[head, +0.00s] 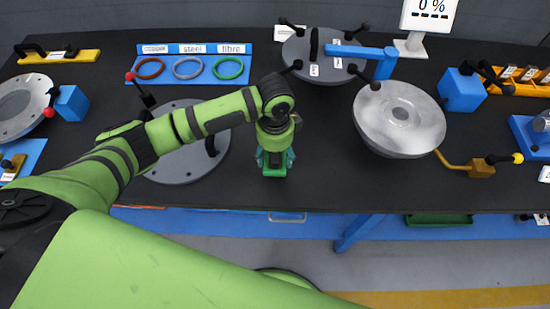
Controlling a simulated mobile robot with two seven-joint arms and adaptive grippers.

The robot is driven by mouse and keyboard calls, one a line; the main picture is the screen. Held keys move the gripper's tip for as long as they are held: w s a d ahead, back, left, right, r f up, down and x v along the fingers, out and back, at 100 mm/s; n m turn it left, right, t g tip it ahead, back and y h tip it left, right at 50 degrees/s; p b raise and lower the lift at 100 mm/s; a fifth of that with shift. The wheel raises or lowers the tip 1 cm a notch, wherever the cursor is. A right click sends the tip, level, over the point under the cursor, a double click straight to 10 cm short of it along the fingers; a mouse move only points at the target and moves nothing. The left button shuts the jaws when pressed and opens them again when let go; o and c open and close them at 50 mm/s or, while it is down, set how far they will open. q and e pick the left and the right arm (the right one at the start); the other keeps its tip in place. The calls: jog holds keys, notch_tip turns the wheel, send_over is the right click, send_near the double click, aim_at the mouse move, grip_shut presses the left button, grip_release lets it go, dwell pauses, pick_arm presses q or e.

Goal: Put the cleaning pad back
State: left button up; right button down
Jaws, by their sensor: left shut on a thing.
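My left gripper (275,155) points down over the black bench near its front edge, right of a grey disc. It is shut on a small green thing (274,171), which may be the cleaning pad; the gripper hides most of it, and I cannot tell whether it touches the bench. My right gripper is not in view.
A grey disc (185,165) with a black handle lies under my left arm. A silver flanged shell (400,118) stands to the right, with another grey disc (318,62) behind it. A blue tray (207,50) holds three coloured rings. A yellow plate (35,58) with a black handle lies at the back left.

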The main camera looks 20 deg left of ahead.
aim_at(275, 161)
pick_arm(q)
notch_tip(275, 161, down, 3)
jog(key=shift+f, duration=0.2)
jog(key=shift+s+f, duration=0.1)
jog(key=shift+f, duration=0.05)
jog(key=o, duration=1.1)
notch_tip(275, 161, up, 12)
jog(key=shift+r, duration=0.1)
